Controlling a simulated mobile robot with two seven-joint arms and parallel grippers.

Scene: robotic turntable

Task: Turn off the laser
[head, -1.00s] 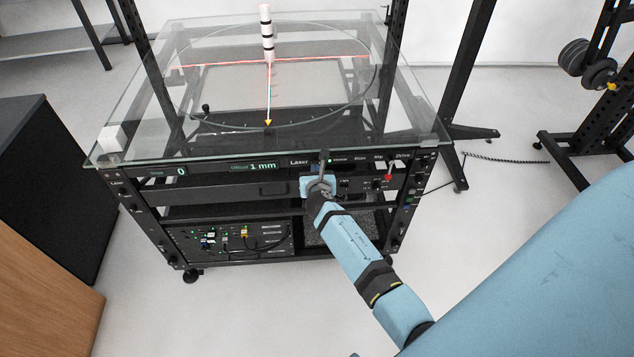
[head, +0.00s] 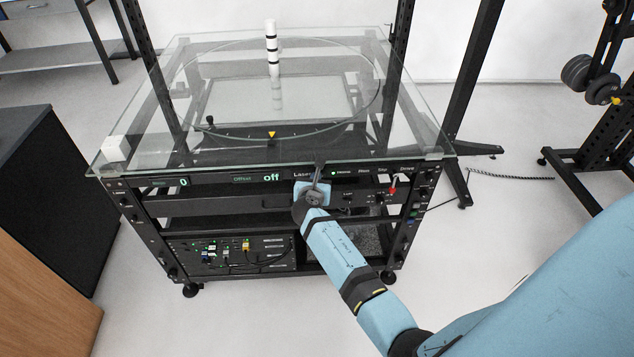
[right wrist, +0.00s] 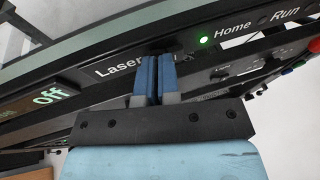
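The glass-topped turntable (head: 330,150) stands on a black rack. Its front panel carries the "Laser" label (right wrist: 118,67), with the right gripper (head: 319,168) just right of it. In the right wrist view my right gripper (right wrist: 157,62) has its two blue fingers shut together at the panel. The laser switch is hidden behind the fingertips, and I cannot tell whether they touch it. The offset display (head: 271,177) reads "off" and also shows in the right wrist view (right wrist: 48,96). No red laser line shows on the turntable. My left gripper is not in view.
A green light (right wrist: 204,41) glows beside "Home". Black and wooden cabinets stand left.

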